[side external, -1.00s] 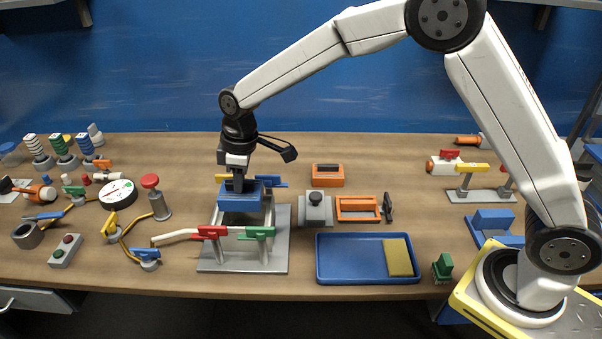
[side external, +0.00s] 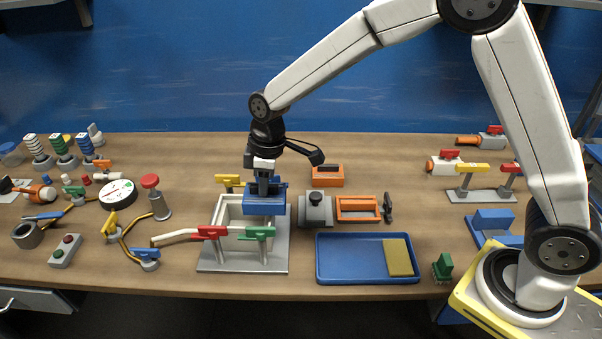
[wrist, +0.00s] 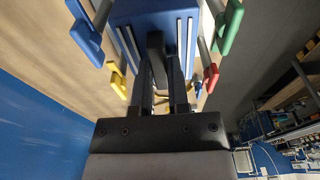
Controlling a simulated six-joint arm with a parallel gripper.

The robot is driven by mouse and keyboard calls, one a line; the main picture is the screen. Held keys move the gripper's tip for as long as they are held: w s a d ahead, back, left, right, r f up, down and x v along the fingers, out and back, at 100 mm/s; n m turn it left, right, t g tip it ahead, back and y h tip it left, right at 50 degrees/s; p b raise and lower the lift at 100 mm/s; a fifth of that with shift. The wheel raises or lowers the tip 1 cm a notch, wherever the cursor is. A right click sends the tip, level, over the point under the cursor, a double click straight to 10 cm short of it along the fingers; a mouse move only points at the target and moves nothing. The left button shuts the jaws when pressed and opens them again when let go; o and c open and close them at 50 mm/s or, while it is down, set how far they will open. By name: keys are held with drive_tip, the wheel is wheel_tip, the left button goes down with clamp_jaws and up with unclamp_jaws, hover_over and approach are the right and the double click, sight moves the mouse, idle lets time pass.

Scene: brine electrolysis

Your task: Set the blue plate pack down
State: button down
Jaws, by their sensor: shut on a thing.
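The blue plate pack (side external: 264,205) hangs from my gripper (side external: 264,187), over the right side of the grey open-topped frame (side external: 229,214). My gripper is shut on the pack's top. In the wrist view the pack (wrist: 182,12) shows pale stripes, and the jaws (wrist: 158,62) meet a dark part on it. Red (side external: 210,232), green (side external: 260,233) and yellow (side external: 229,180) valve handles stand around the frame. A blue handle (wrist: 88,36) shows in the wrist view. I cannot tell the gap beneath the pack.
A blue tray (side external: 345,276) with a yellow plate (side external: 398,257) lies right of the frame. A grey block with a black knob (side external: 315,205) and an orange holder (side external: 358,208) stand close on the right. Bare table (side external: 405,165) shows farther back right.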

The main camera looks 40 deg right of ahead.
drive_tip(key=s+d+f, duration=0.1)
drive_tip(key=s+d, duration=0.3)
drive_tip(key=s, duration=0.4)
drive_tip(key=s+d+f, duration=0.1)
drive_tip(key=s+d, duration=0.4)
drive_tip(key=s, duration=0.4)
drive_tip(key=shift+s+f, duration=0.3)
drive_tip(key=shift+f, duration=0.1)
drive_tip(key=shift+f, duration=0.1)
drive_tip(key=shift+f, duration=2.1)
drive_tip(key=shift+f, duration=1.8)
drive_tip(key=shift+f, duration=0.15)
drive_tip(key=c, duration=0.6)
unclamp_jaws()
